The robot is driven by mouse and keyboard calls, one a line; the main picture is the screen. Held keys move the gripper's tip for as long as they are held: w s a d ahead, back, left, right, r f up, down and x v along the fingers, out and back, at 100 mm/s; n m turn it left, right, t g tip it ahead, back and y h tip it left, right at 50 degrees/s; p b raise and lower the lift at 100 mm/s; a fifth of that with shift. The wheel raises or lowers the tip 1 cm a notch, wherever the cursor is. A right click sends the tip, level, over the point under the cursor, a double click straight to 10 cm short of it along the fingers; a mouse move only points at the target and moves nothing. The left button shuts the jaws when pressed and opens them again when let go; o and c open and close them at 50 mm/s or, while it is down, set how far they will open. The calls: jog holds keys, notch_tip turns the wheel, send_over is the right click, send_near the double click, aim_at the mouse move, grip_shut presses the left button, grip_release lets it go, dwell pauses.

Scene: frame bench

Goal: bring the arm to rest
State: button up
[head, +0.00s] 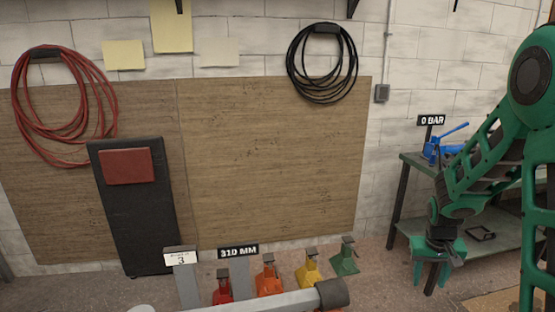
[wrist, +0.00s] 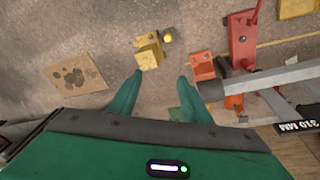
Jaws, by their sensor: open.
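My green arm comes in from the right side of the head view and bends down to my gripper (head: 432,272). The gripper points downward in front of the bench at the right. In the wrist view its two green fingers stand apart, and my gripper (wrist: 161,88) has nothing visible between the fingertips. Beyond the fingertips is bare floor and a yellow stand (wrist: 149,54), which appears apart from the fingers.
Red (head: 222,288), orange (head: 268,278), yellow (head: 307,268) and green (head: 345,260) stands line the floor. A grey bar (head: 270,303) lies before them. A green bench (head: 490,232) with a blue tool (head: 440,147) is at right. A black board (head: 138,220) leans on the wall.

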jog(key=s+r+m, duration=0.1)
jog(key=s+r, duration=0.4)
jog(key=s, duration=0.4)
jog(key=s+a+r+m+g+y, duration=0.1)
jog(key=s+r, duration=0.4)
jog(key=s, duration=0.5)
jog(key=s+a+r+m+y, duration=0.1)
jog(key=s+r, duration=0.4)
jog(key=s, duration=0.5)
jog(key=shift+s+a, duration=0.2)
jog(key=shift+s, duration=0.05)
jog(key=shift+w+f+g, duration=0.2)
jog(key=shift+w+g, duration=0.1)
jog(key=shift+w, duration=0.4)
